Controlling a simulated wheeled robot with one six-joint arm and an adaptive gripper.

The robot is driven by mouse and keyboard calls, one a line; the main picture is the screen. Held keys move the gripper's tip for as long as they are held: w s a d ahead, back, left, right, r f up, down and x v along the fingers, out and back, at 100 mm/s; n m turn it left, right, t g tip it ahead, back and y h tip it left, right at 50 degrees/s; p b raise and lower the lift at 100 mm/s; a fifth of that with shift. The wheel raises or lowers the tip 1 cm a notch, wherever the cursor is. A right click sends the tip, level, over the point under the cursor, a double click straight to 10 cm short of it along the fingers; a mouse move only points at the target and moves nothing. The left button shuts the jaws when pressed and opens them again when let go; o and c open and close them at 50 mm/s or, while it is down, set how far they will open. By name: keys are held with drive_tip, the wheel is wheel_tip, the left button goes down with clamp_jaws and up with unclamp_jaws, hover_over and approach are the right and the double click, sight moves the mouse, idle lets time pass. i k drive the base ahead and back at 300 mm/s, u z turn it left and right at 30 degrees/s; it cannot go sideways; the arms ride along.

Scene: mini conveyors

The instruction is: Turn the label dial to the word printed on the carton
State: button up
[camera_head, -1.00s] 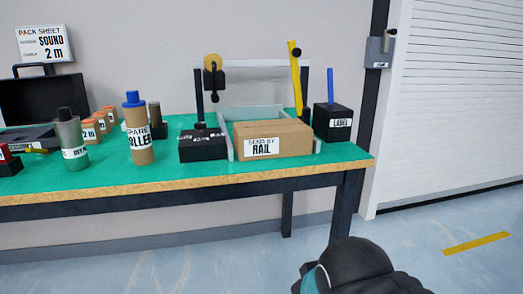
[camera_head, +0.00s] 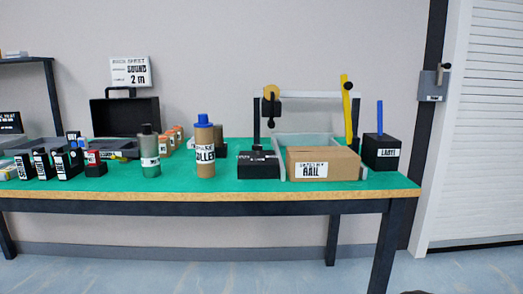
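Left of the carton is another black box (camera_head: 259,168) with a small knob on top and a strip of tiny print. No dial face with words is readable, so I cannot tell which part is the label dial. My gripper is not in view.
A frame with a yellow lever (camera_head: 347,103) rises behind the carton. Open floor lies in front. A shutter is at right.

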sight(257, 148)
drive_tip(key=k, duration=0.95)
drive_tip(key=u, duration=0.65)
drive_tip(key=i, duration=1.6)
drive_tip(key=z, duration=0.4)
